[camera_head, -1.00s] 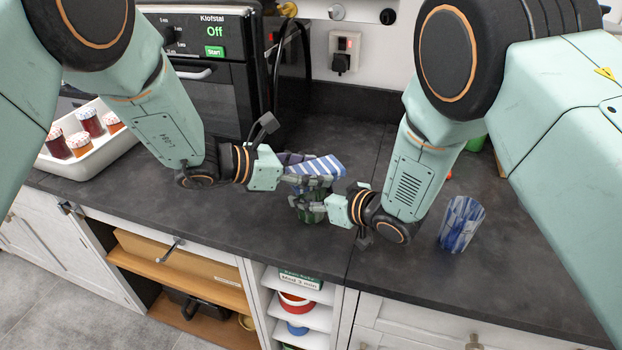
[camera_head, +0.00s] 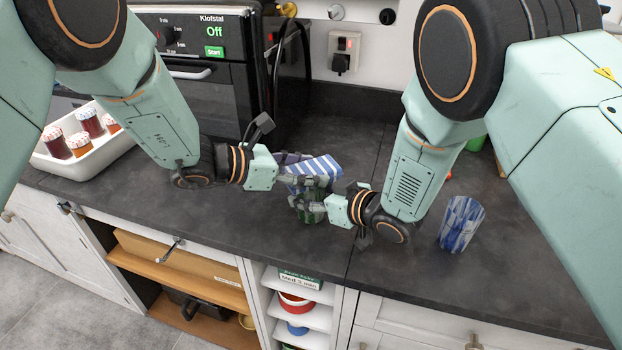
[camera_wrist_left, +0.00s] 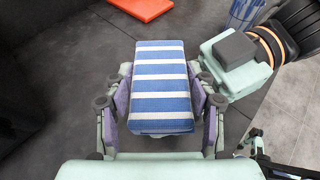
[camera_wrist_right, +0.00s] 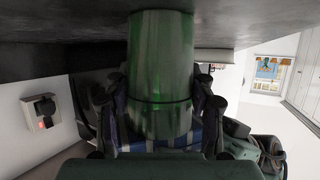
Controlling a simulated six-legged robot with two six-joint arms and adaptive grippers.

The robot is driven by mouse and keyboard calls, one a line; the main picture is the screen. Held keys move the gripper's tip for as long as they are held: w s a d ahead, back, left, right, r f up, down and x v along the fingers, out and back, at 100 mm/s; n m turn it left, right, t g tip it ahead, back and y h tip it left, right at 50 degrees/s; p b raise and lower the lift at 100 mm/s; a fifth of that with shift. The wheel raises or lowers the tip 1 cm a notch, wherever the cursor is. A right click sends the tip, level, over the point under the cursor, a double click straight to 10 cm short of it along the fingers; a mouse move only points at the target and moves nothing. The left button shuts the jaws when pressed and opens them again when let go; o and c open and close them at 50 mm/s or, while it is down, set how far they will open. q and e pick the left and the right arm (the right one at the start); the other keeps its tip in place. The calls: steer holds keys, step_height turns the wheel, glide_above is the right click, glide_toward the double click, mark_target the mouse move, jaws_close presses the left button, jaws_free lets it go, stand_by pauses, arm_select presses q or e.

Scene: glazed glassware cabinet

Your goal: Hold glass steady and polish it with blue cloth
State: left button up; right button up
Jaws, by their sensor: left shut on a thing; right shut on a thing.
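A folded blue-and-white striped cloth (camera_head: 318,166) is in my left gripper (camera_head: 312,181), which is shut on it. In the left wrist view the cloth (camera_wrist_left: 160,85) lies between both fingers. A green glass (camera_head: 308,214) is below the cloth, largely hidden by the grippers. My right gripper (camera_head: 318,205) is shut on this glass, lower than the left one. In the right wrist view the translucent green glass (camera_wrist_right: 160,65) stands between the fingers, with blue stripes of the cloth at its mouth end. I cannot tell exactly where the cloth touches the glass.
A blue-patterned glass (camera_head: 461,224) stands on the dark counter (camera_head: 235,228) to the right. A white tray (camera_head: 100,156) with several jars is at the left. A black oven (camera_head: 212,105) and a wall socket (camera_head: 343,52) are behind. The counter's front edge is close.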

arm_select(q)
steer(key=shift+a, duration=1.15)
arm_select(e)
steer(key=shift+w, duration=0.1)
arm_select(q)
steer(key=shift+d, duration=2.2)
steer(key=shift+a, duration=2.2)
steer(key=shift+d, duration=0.95)
steer(key=shift+d+f, duration=0.1)
steer(key=shift+d, duration=1.2)
steer(key=shift+r, duration=3.55)
